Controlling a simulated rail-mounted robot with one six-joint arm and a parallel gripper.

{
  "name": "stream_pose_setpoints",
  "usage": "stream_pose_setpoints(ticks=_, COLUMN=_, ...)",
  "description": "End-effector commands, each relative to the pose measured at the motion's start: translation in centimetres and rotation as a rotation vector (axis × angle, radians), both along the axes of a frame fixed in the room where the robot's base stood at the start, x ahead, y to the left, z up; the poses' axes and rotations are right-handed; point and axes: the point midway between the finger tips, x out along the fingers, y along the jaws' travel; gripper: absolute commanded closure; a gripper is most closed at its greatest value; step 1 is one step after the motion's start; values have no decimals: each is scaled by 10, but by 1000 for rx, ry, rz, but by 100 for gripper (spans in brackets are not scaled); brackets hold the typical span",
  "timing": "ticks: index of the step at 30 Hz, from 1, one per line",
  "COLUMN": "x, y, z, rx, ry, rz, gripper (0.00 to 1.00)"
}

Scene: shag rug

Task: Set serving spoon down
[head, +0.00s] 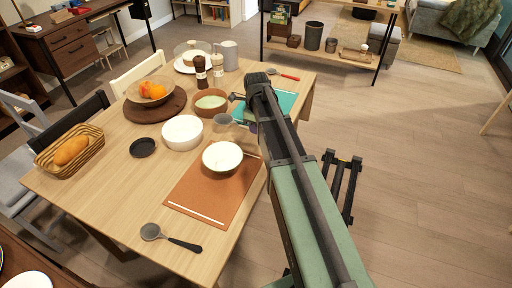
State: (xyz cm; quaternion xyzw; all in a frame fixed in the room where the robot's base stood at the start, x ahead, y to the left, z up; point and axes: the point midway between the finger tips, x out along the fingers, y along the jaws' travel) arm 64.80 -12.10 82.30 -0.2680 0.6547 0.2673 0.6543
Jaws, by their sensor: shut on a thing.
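My gripper (241,103) is over the far right part of the wooden table, partly hidden behind my own wrist. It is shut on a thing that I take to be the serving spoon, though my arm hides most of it. A grey rounded shape (222,121) shows just below and left of the jaws; I cannot tell whether it is the spoon's bowl or a cup. A grey spoon with a black handle (170,238) lies at the table's near edge, apart from the gripper. A red-handled utensil (286,75) lies at the far right end.
Near the gripper are a teal mat (285,100), a brown bowl (210,111) and a cream bowl (222,156) on an orange mat (191,193). A white bowl (182,132) and black dish (143,147) stand left.

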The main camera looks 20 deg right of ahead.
Motion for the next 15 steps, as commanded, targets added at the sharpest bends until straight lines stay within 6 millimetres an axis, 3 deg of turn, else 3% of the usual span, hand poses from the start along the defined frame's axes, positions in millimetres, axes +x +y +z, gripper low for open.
stream_pose_setpoints(ticks=3, x=0, y=0, z=-3, rx=0, ry=0, rz=0, gripper=100)
stream_pose_setpoints(ticks=9, x=0, y=0, z=-44, rx=0, ry=0, rz=0, gripper=100)
stream_pose_setpoints(ticks=15, x=0, y=0, z=-40, rx=0, ry=0, rz=0, gripper=100)
